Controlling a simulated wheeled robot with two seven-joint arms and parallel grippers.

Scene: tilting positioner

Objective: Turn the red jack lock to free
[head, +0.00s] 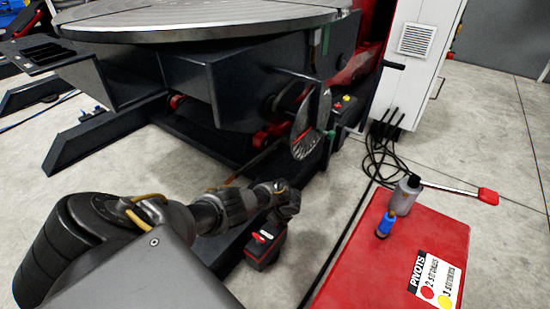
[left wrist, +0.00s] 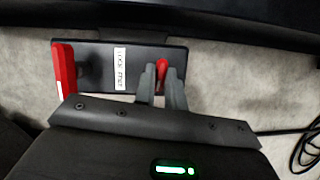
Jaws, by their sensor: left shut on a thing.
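The red jack lock (left wrist: 162,68) shows as a small red lever on a dark plate (left wrist: 105,57) in the left wrist view. My left gripper (left wrist: 160,88) is shut on it, with one grey finger on each side. A white label with upside-down print lies on the plate, left of the lever. In the head view the dark unit (head: 265,246) sits low beside the positioner's base, and my left gripper (head: 281,213) reaches down to it. The held lever is hard to make out there. My right gripper is not in view.
A red bar (left wrist: 64,82) stands at the plate's left end. The positioner's round table (head: 200,20) and dark frame rise behind. Cables lie by the white cabinet (head: 415,70).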

